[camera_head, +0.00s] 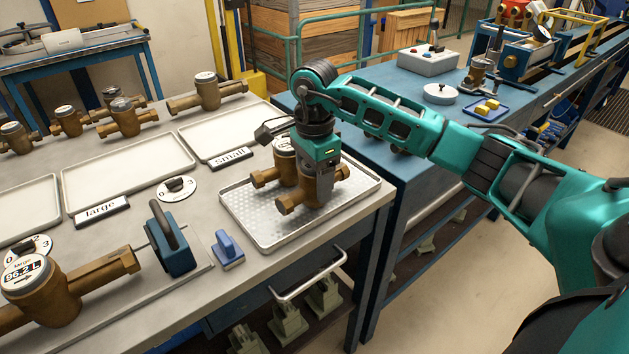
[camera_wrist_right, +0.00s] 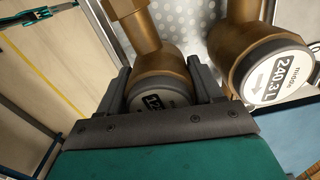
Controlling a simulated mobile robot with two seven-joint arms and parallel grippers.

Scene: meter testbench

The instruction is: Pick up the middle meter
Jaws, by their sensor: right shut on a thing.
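Two brass meters sit at the perforated metal tray (camera_head: 262,234) on the right of the bench. My right gripper (camera_head: 318,168) points down and is shut on the front brass meter (camera_head: 297,201). In the right wrist view that meter (camera_wrist_right: 160,62) is between the fingers, and its dial is partly hidden, with only "12" readable. The other brass meter (camera_head: 263,177) stands close behind it; in the right wrist view its dial (camera_wrist_right: 279,69) reads 240.3 L with small print that looks like "middle". I cannot tell whether the held meter touches the tray. My left gripper is not in view.
A large meter (camera_head: 45,292) with a 96.2 L dial is at the front left, beside a blue clamp (camera_head: 172,240). Empty trays (camera_head: 128,172) marked "large" and "small" lie behind. Several meters (camera_head: 124,118) stand at the back.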

